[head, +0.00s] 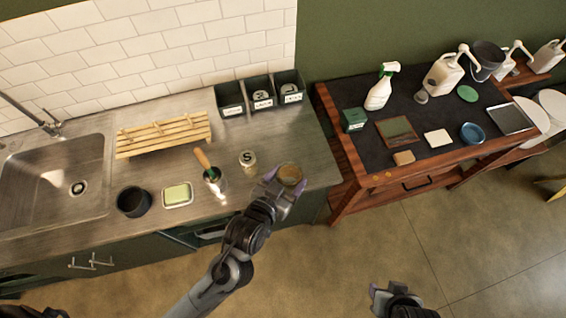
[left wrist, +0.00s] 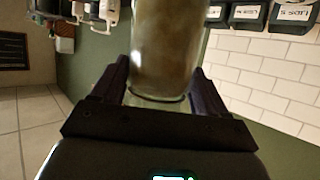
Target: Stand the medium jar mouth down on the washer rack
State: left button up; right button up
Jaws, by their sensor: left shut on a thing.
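My left gripper (head: 285,185) is shut on a clear glass jar (head: 290,173), held over the right end of the steel counter. In the left wrist view the jar (left wrist: 167,50) is between the two dark fingers, with a dark ring around its near end. No label shows on it, so I cannot read its size. A smaller jar marked S (head: 247,157) stands on the counter to its left. A slatted wooden rack (head: 163,137), apparently the washer rack, is at the back left of the counter. My right gripper (head: 380,296) is at the bottom edge, its jaws unclear.
A dark cup with a wooden-handled brush (head: 213,178), a sponge in a dish (head: 177,194) and a black pot (head: 133,202) stand along the counter front. Labelled dark bins (head: 261,96) are behind. The sink (head: 50,190) is at left; a crowded wooden cart (head: 400,168) is at right.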

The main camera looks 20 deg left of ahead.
pick_arm(q)
jog(key=s+d+r+p, duration=0.2)
jog(key=s+d, duration=0.2)
jog(key=s, duration=0.2)
jog(key=s+d+r+p, duration=0.2)
jog(key=s+d+p, duration=0.1)
jog(key=s+d, duration=0.2)
jog(key=shift+s, duration=0.75)
notch_tip(320, 180, down, 4)
jog(key=m+t, duration=0.3)
jog(key=m, duration=0.9)
jog(key=m+t+h, duration=0.1)
jog(key=m+t, duration=0.2)
jog(key=m, duration=0.9)
jog(key=m+t, duration=0.3)
jog(key=m, duration=0.9)
jog(key=shift+a+f, duration=0.1)
jog(key=shift+f, duration=0.15)
